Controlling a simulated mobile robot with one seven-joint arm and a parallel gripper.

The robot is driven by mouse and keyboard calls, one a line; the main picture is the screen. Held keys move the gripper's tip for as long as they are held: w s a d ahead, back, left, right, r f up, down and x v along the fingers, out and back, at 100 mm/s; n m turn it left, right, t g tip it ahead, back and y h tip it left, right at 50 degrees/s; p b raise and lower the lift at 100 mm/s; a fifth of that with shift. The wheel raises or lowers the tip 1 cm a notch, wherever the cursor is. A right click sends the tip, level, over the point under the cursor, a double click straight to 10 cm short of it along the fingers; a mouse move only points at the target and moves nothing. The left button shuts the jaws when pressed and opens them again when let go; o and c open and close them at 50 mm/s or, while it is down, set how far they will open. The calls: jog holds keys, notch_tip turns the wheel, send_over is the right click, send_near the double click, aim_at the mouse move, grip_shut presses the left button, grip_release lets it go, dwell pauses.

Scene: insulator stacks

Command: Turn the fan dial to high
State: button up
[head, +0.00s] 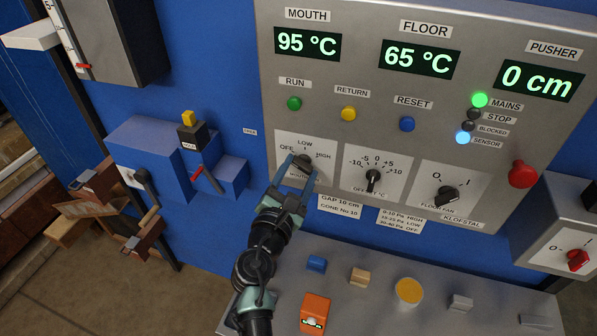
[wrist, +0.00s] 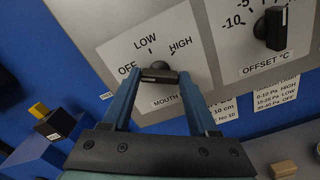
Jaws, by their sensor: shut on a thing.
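The fan dial (head: 304,161) is a dark knob on a white plate marked OFF, LOW and HIGH, with a partly covered MOUTH label below. In the wrist view the dial (wrist: 158,73) lies between the two blue fingertips, with HIGH up and to its right. My gripper (head: 299,165) is shut on this dial; it also shows in the wrist view (wrist: 161,78). The dial's long side runs roughly across the wrist picture, between the fingers. I cannot tell for sure which mark its pointer meets.
Right of it are the offset dial (head: 373,180) and the floor fan dial (head: 446,196). A red mushroom button (head: 522,174) sits further right. Below, a grey shelf (head: 450,325) holds small blocks and an orange device (head: 314,314). A blue box with a red lever (head: 197,172) juts out at left.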

jog(key=shift+f, duration=0.1)
jog(key=shift+f+m+b, duration=0.1)
jog(key=shift+m+b, duration=0.85)
jog(key=shift+m, duration=0.15)
jog(key=m+b, duration=0.2)
jog(key=m, duration=0.1)
jog(key=shift+f+m+b, duration=0.1)
jog(key=shift+m+b, duration=0.2)
jog(key=shift+b, duration=0.1)
jog(key=shift+m+b, duration=7.95)
jog(key=shift+m, duration=1.05)
jog(key=o, duration=1.4)
